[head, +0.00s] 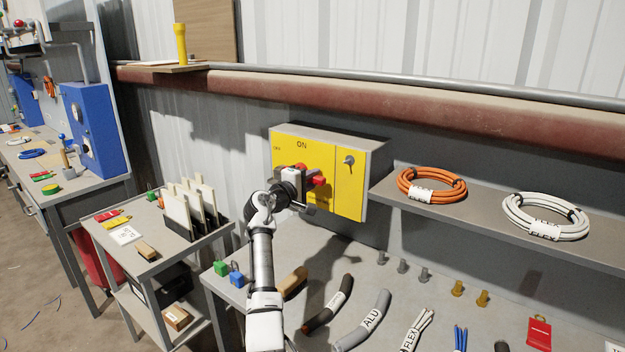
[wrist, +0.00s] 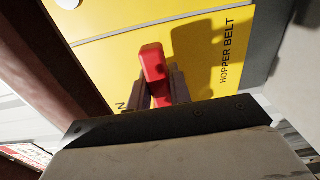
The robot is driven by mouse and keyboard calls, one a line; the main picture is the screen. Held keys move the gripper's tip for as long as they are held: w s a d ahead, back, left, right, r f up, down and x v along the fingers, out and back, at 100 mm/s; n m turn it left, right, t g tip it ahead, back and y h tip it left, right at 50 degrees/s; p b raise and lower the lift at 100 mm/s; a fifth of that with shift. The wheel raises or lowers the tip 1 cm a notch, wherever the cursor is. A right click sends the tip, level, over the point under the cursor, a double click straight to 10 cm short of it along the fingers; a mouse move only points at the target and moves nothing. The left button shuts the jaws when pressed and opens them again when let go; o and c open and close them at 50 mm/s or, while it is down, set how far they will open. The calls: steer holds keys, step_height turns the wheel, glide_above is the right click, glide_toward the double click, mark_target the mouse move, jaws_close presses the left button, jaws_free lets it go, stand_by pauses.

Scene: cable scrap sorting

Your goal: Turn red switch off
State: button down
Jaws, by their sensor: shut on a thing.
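The red switch (head: 319,181) is on the yellow front of a grey wall box (head: 377,165). In the head view, ON is printed above it and a smaller label, seemingly OFF, is at the upper left. My gripper (head: 303,180) is in front of the switch and hides much of it. In the wrist view, the red switch handle (wrist: 153,68) stands between the fingers of my gripper (wrist: 163,88), which is shut on it. HOPPER BELT is printed beside it. I cannot tell exactly which mark the handle points to.
A small selector knob (head: 349,160) is on the box's right panel. A shelf (head: 480,216) to the right holds an orange cable coil (head: 432,185) and a white one (head: 545,216). Cable pieces lie on the bench (head: 345,258) below. A cart (head: 150,265) stands at the left.

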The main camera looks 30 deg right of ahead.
steer(key=shift+r, duration=0.1)
steer(key=c, duration=1.3)
jaws_free()
steer(key=b+v, duration=0.4)
steer(key=v, duration=0.9)
steer(key=shift+s+a, duration=0.15)
steer(key=shift+a, duration=0.25)
